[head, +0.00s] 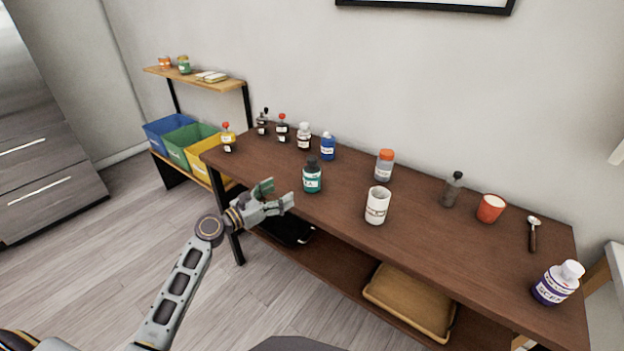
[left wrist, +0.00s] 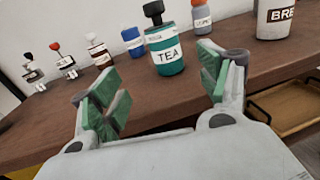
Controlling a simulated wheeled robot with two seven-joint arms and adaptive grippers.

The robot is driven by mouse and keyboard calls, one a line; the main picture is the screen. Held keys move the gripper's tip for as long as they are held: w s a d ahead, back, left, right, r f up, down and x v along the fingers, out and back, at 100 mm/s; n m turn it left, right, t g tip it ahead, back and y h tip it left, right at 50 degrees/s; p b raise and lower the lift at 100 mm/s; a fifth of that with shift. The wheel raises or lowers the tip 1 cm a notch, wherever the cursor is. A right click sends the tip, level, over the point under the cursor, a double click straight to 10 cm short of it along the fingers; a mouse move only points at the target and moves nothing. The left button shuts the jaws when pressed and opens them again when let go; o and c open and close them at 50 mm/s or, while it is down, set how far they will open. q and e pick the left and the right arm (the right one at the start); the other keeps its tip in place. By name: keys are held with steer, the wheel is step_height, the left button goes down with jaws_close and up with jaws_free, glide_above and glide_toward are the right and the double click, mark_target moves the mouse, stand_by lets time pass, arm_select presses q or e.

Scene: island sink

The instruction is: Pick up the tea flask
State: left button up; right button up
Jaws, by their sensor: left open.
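The tea flask (head: 312,178) is a small green bottle with a black cap and a white label. It stands upright near the front edge of the brown table (head: 440,248). In the left wrist view the flask (left wrist: 164,53) shows its label reading "TEA", beyond the fingertips. My left gripper (head: 279,195) is open and empty, just left of the flask at the table's front edge, not touching it. In the left wrist view its green-padded fingers (left wrist: 160,90) are spread wide, with the flask seen between and beyond them. My right gripper is not in view.
A white mug (head: 377,205) and an orange-capped jar (head: 384,165) stand right of the flask. A blue bottle (head: 328,146) and several small bottles stand behind and left. A red cup (head: 491,208) and a purple-labelled bottle (head: 558,283) are farther right. A tray (head: 410,300) lies on the lower shelf.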

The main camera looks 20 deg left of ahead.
mark_target(312, 178)
arm_select(q)
steer(key=shift+d, duration=0.1)
steer(key=shift+x, duration=1.9)
steer(key=shift+b+x, duration=0.35)
steer(key=shift+x, duration=1.8)
steer(key=shift+w+d, duration=0.15)
steer(key=shift+w, duration=0.05)
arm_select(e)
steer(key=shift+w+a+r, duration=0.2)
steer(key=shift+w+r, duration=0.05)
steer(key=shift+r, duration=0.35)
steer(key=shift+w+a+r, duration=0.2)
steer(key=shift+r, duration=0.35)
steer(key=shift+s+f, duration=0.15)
